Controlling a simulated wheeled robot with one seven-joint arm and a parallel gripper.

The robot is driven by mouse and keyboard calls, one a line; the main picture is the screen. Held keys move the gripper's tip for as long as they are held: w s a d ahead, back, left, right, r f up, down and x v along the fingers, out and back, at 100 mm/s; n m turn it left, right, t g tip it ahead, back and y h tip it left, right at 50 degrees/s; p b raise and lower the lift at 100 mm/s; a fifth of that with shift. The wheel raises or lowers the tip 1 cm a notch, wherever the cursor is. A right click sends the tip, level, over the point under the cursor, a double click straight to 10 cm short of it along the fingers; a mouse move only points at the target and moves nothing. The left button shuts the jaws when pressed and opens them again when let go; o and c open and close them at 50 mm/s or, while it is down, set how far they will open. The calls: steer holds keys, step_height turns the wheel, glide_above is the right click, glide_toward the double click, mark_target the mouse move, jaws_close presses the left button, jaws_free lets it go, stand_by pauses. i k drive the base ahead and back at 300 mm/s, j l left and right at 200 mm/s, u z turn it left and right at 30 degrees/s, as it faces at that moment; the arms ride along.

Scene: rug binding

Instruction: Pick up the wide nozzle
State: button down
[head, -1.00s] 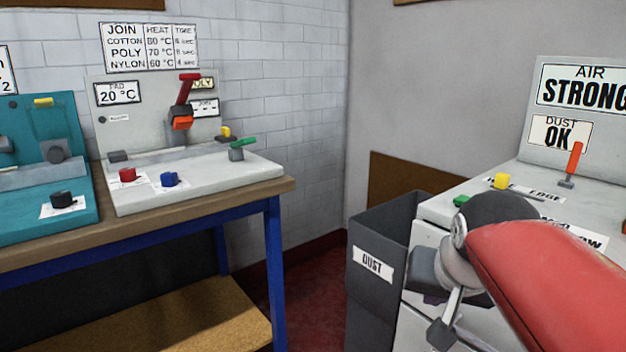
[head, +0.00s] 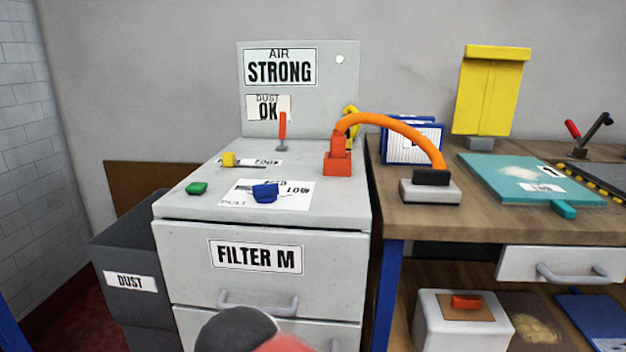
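No part is clearly labelled as the wide nozzle, so I cannot tell for sure which one it is. On top of the grey filter cabinet (head: 200,209) lie a small blue piece (head: 265,192) on a white label sheet, a green piece (head: 196,188) to its left, and a yellow piece (head: 229,159) behind. An orange hose (head: 392,122) arches from a red-orange block (head: 338,160) on the cabinet to a black-topped grey block (head: 430,189) on the bench. Part of my arm shows at the bottom edge; my gripper is out of view.
A dark dust bin (head: 125,245) stands left of the cabinet. The wooden bench (head: 420,224) at right holds a teal board (head: 530,184) and a yellow panel (head: 490,90). An orange lever (head: 282,130) stands upright at the cabinet's back.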

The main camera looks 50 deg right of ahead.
mark_target(425, 186)
steer(key=z, duration=2.15)
steer(key=l+z, duration=0.1)
steer(key=l, duration=1.1)
steer(key=i+j, duration=0.4)
steer(key=k+j, duration=0.1)
steer(key=j, duration=0.15)
